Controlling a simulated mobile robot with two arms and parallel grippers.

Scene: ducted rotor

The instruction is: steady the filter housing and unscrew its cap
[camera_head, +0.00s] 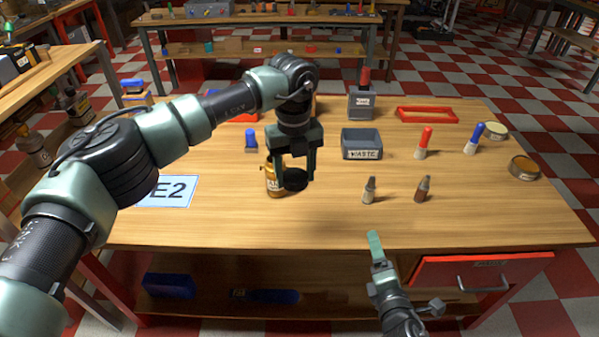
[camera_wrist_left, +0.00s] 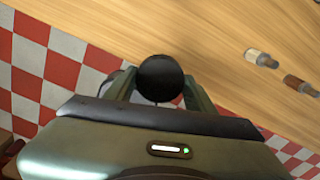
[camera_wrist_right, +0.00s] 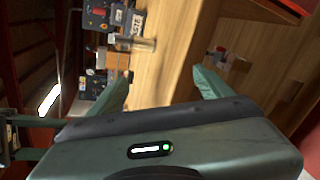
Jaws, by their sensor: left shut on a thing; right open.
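My left gripper (camera_head: 295,180) is shut on a black round cap (camera_head: 296,181) above the table. The cap also shows between the fingers in the left wrist view (camera_wrist_left: 160,78). A gold-brown bottle-like body with a pale label, seemingly the filter housing (camera_head: 272,182), stands upright just left of and behind the cap; a finger hides part of it. The cap looks apart from it, though the overlap leaves this unsure. My right gripper (camera_head: 404,274) is open and empty in front of the table's front edge; its spread fingers show in the right wrist view (camera_wrist_right: 160,88).
A grey WASTE bin (camera_head: 361,146) stands mid-table. Red (camera_head: 424,143) and blue-topped (camera_head: 474,138) items and round tins (camera_head: 524,167) are at right. The E2 card (camera_head: 172,191) lies left. The front right is clear.

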